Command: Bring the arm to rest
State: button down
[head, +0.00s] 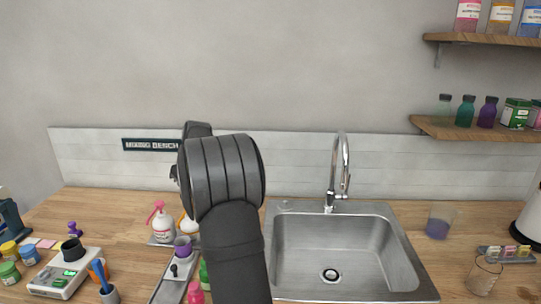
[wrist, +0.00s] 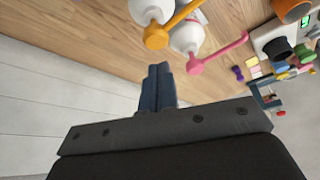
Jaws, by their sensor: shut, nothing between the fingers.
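My gripper shows in the wrist view (wrist: 158,88) with its two fingers together and nothing between them. It is in the air, with the white wall panel and the wooden counter beyond it. In the head view my own dark arm rises in front of the counter and hides most of the gripper. The arm is bent, its upper end in front of the wall panel and to the left of the sink.
A white bottle with a pink nozzle (head: 162,228) stands left of my arm; a white bottle with an orange nozzle (wrist: 150,12) is partly hidden. A sink (head: 290,250) with a tall faucet (head: 341,165) is to the right. A scale (head: 62,275) stands left. Shelves (head: 460,133) hang right.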

jog(key=shift+f, duration=1.5)
jog(key=c, duration=2.1)
grip_release()
jog(key=o, duration=0.7)
jog(key=shift+s+a+m, duration=0.15)
jog(key=shift+s+m, duration=0.15)
jog(key=o, duration=1.4)
jog(key=s+m, duration=0.1)
jog(key=s+m+g+h, duration=0.1)
jog(key=s+m, duration=0.1)
jog(key=s+r+m, duration=0.1)
jog(key=s, duration=0.1)
jog(key=shift+a+r+m+g+h, duration=0.1)
jog(key=shift+a+m+g+h, duration=0.2)
jog(key=shift+a+m+h, duration=0.1)
jog(key=s+r+m+h, duration=0.2)
jog(key=s+m, duration=0.3)
jog(key=shift+m+g, duration=0.4)
jog(key=shift+m, duration=0.4)
jog(key=f, duration=1)
jog(key=shift+s+d, duration=0.15)
jog(key=shift+s, duration=0.2)
